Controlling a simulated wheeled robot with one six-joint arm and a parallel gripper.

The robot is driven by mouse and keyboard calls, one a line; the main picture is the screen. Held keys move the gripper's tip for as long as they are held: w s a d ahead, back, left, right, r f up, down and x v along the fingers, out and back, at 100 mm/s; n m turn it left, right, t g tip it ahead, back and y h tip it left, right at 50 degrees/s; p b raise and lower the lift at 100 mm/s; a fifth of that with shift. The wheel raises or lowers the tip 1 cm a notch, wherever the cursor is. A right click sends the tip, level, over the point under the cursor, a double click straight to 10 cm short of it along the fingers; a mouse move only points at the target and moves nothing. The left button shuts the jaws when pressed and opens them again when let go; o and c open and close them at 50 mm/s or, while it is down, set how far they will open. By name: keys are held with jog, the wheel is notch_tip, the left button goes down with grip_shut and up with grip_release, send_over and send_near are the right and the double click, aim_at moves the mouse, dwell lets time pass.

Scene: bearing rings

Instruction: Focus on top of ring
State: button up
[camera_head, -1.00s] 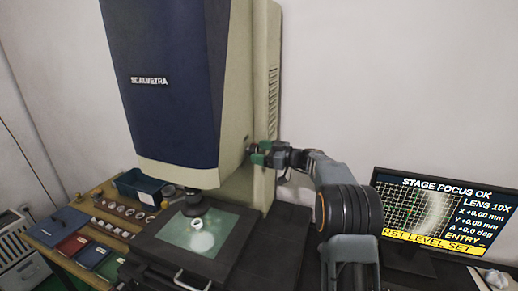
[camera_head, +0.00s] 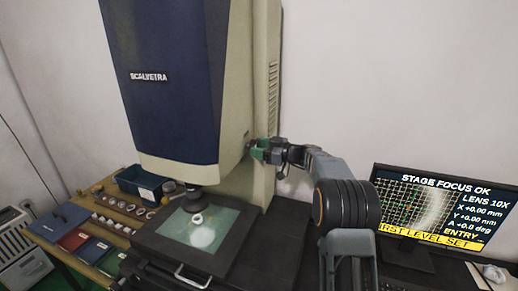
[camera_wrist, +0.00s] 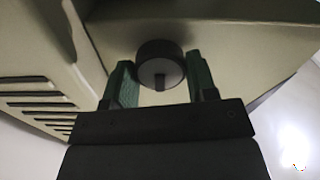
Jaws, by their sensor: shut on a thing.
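My gripper (camera_head: 259,149) is at the right side of the machine's column. In the wrist view its green fingers stand on both sides of a round dark knob (camera_wrist: 160,62) and are shut on it. The monitor (camera_head: 430,215) reads STAGE FOCUS OK, LENS 10X, with X, Y and A at zero, and FIRST LEVEL SET on a yellow strip. It shows a blurred pale arc over a grid.
A wooden bench (camera_head: 112,212) on the left holds several small rings, a blue bin (camera_head: 140,184), and blue and red flat cases (camera_head: 73,240). A vented cream panel (camera_wrist: 35,75) is close to my gripper. The wall behind is bare.

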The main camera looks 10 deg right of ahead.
jog(key=shift+f+b, duration=0.1)
jog(key=shift+b, duration=0.25)
jog(key=m+b, duration=0.6)
jog(key=m, duration=1.3)
jog(key=shift+m, duration=0.4)
jog(key=o, duration=0.9)
jog(key=shift+o, duration=0.2)
